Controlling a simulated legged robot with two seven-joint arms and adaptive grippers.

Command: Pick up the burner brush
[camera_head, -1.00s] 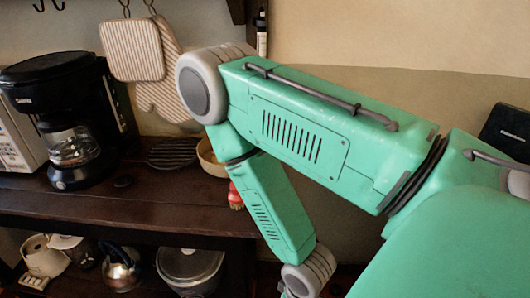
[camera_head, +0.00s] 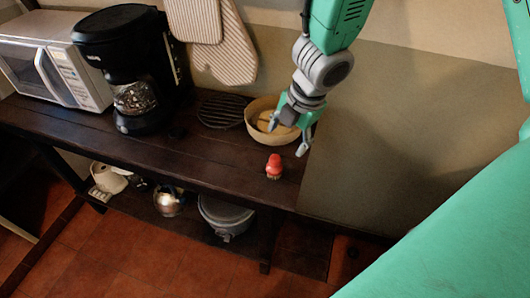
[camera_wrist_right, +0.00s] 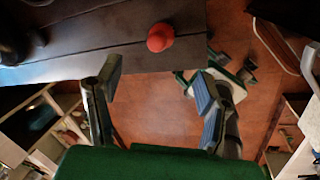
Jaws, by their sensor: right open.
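The burner brush (camera_head: 274,166) has a red knob and stands near the right end of the dark wooden shelf, close to its front edge. In the right wrist view the red knob of the brush (camera_wrist_right: 160,37) shows beyond and between the fingertips. My right gripper (camera_head: 287,137) hangs above the shelf end, just above and behind the brush, in front of the bowl. In the right wrist view my right gripper (camera_wrist_right: 157,90) is open, with nothing between its fingers. My left gripper is not in view.
A bowl (camera_head: 262,137) with something yellowish inside stands behind the brush. A round black grate (camera_head: 221,111), a coffee maker (camera_head: 133,70) and a microwave (camera_head: 55,62) stand to the left. A kettle (camera_head: 168,201) and a lidded pot (camera_head: 228,216) sit on the lower shelf.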

